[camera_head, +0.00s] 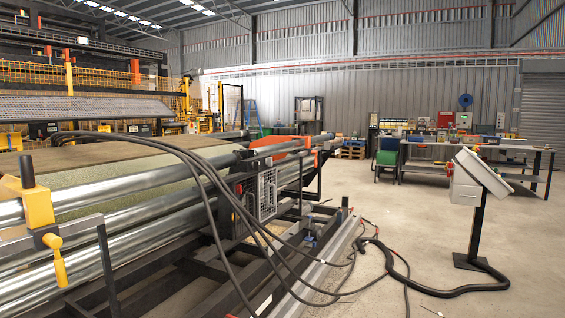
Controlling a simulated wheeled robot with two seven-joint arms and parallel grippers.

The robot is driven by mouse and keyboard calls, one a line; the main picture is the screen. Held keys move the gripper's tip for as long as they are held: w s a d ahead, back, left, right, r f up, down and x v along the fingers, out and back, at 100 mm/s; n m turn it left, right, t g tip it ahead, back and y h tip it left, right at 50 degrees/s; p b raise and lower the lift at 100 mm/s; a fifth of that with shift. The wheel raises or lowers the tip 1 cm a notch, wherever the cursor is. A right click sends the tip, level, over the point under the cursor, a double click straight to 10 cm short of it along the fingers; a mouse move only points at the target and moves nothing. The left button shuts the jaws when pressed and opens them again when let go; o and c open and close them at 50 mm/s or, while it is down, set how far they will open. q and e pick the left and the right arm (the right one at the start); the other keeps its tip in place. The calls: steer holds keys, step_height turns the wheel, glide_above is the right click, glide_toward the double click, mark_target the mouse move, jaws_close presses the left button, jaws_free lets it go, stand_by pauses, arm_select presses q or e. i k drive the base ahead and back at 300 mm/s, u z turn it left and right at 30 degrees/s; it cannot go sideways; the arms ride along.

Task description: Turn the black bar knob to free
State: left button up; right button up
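I cannot make out a black bar knob anywhere in the head view. A control pedestal (480,213) stands at the right, with a tilted light-grey panel box (483,171) on top. The panel's face is mostly turned away from me, so any knobs on it are hidden. A smaller grey box (464,187) is fixed at its left side. Neither of my grippers is in view.
A roller machine (130,200) with steel rollers and black hoses fills the left. A black hose (450,291) lies on the floor by the pedestal's base. A workbench (480,146) with equipment stands behind. The concrete floor (380,215) between machine and pedestal is mostly clear.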

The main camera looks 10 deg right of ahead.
mark_target(255, 165)
steer(key=z, duration=0.75)
steer(key=i, duration=2)
steer(key=u, duration=0.5)
steer(key=i, duration=1.25)
steer(key=u, duration=0.8)
